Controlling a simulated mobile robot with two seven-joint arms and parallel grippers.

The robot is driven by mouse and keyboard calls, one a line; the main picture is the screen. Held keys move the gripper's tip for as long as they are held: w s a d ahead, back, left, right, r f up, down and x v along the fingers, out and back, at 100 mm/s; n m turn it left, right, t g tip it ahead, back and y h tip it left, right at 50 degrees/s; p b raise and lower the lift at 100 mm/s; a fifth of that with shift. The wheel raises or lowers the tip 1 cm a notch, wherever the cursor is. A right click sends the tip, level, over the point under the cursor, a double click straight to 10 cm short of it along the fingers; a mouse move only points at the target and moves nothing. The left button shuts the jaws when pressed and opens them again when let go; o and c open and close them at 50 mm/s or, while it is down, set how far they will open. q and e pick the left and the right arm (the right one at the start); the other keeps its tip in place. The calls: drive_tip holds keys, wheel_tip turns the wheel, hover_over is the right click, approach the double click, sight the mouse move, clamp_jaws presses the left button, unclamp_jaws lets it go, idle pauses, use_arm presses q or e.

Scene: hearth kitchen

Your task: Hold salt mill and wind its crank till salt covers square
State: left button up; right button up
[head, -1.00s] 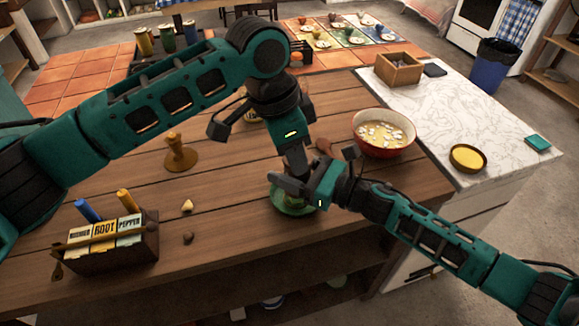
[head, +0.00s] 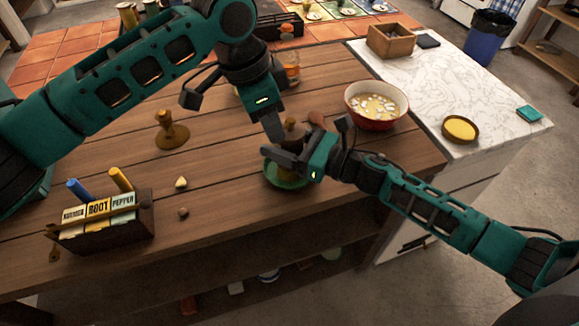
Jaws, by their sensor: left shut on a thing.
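The brown salt mill (head: 294,131) stands mid-table at a round green dish (head: 290,183), mostly hidden by my grippers. My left gripper (head: 273,128) comes down from above at the mill's upper left and is shut on part of it. The crank itself cannot be made out. My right gripper (head: 291,157) reaches in from the right, its fingers low beside the mill's body. Whether its jaws close on the mill is hidden. I cannot make out any square or salt on the dish.
A red bowl (head: 376,104) with pale pieces stands to the right, beyond a reddish-brown object (head: 316,118). An amber jar (head: 291,68) stands behind. The front right tabletop is clear.

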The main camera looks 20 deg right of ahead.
use_arm(q)
drive_tip(key=shift+w+a, duration=0.15)
drive_tip(key=shift+w, duration=0.05)
drive_tip(key=w, duration=0.2)
drive_tip(key=shift+w+a, duration=0.35)
drive_tip(key=shift+w, duration=0.05)
drive_tip(key=w, duration=0.1)
drive_tip(key=w+d, duration=0.1)
drive_tip(key=shift+w, duration=0.4)
drive_tip(key=shift+d, duration=0.1)
idle(0.3)
